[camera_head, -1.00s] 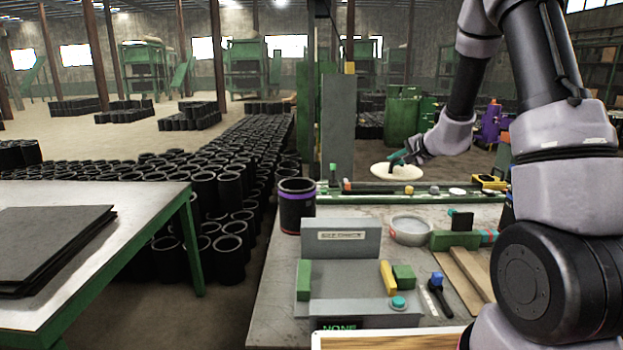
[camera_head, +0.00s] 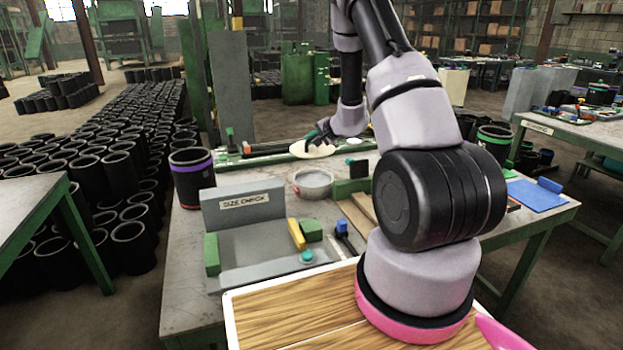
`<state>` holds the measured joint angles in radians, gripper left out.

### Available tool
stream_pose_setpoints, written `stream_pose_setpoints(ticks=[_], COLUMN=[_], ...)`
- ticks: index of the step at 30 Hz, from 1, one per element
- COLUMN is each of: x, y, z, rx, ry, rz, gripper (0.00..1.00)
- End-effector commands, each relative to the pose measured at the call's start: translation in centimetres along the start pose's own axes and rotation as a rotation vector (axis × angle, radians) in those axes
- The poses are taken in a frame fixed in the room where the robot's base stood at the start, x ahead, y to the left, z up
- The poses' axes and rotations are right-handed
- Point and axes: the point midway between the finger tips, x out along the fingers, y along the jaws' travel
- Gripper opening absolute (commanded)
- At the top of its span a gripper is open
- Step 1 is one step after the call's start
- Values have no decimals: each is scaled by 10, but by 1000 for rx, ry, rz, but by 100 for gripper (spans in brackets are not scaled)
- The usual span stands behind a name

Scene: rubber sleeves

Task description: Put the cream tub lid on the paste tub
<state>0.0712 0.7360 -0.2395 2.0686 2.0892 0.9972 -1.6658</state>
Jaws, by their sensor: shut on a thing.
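The cream tub lid (camera_head: 304,153) is a flat pale disc, held roughly level by my gripper (camera_head: 317,138). My gripper is shut on its upper side; the fingertips are small and partly hidden in the view. The paste tub (camera_head: 313,187) is a low, round grey tub standing on the workbench, with its open top showing a pale inside. The lid appears just behind and above the tub in the picture, apart from it. The exact height of the lid over the bench is hard to tell.
A grey size-check fixture (camera_head: 244,208) stands in front-left of the tub, with a black sleeve with a purple band (camera_head: 192,180) behind it. A green block (camera_head: 349,188) is close to the tub's right. A blue-topped tool (camera_head: 343,231) lies in front.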

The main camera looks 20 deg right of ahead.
Motion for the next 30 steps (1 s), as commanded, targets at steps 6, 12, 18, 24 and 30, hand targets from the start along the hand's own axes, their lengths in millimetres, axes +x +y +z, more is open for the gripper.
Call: stream_pose_setpoints(ticks=[6,12,18,24,30], x=[20,40,49,62,66], y=[27,59,72,94,100], z=[-6,3,6,12,13], rx=[1,2,-1,2,-1], ry=[-8,-8,-6,-8,-5], rz=[2,1,-1,0,-2], gripper=[0,0,0,0,0])
